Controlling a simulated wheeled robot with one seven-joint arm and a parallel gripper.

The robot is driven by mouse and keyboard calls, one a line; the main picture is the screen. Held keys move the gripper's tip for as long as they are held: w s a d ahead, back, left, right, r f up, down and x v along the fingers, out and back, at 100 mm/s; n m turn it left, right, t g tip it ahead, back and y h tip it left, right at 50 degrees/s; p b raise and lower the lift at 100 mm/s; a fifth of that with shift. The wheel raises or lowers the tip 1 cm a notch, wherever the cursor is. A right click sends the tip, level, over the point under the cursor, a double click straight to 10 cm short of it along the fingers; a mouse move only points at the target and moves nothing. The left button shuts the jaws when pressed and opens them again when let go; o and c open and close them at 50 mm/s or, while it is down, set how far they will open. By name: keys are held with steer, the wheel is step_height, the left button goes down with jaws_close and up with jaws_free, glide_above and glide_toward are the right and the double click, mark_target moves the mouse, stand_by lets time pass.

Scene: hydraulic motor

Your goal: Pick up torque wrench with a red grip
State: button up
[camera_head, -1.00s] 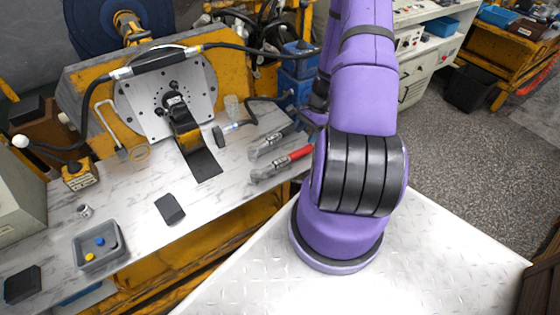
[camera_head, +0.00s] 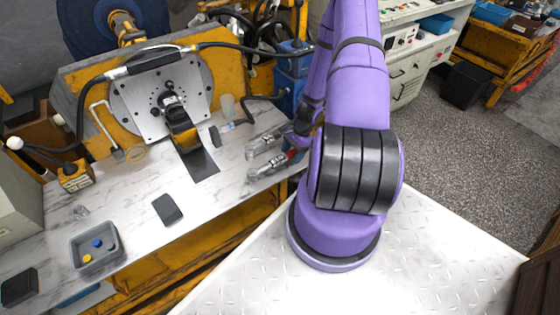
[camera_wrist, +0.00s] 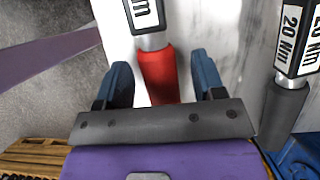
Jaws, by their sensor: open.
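The torque wrench with a red grip (camera_wrist: 159,76) lies on the workbench, its grip between my gripper's fingers in the wrist view. In the head view its metal head end (camera_head: 262,171) shows, and most of the red grip is hidden behind my arm. My gripper (camera_wrist: 160,82) is open, with one blue finger on each side of the red grip and gaps visible on both sides. A second torque wrench with a dark grip (camera_wrist: 281,108), labelled 20 Nm, lies to the right in the wrist view and behind the red one in the head view (camera_head: 264,143).
A motor with a round metal plate (camera_head: 150,100) stands at the back of the bench. A grey tray (camera_head: 112,262) with blue and yellow pieces and a dark flat block (camera_head: 167,209) lie to the left. A blue object (camera_wrist: 294,158) is close by at lower right in the wrist view.

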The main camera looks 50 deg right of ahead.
jaws_close()
steer(key=shift+r, duration=0.15)
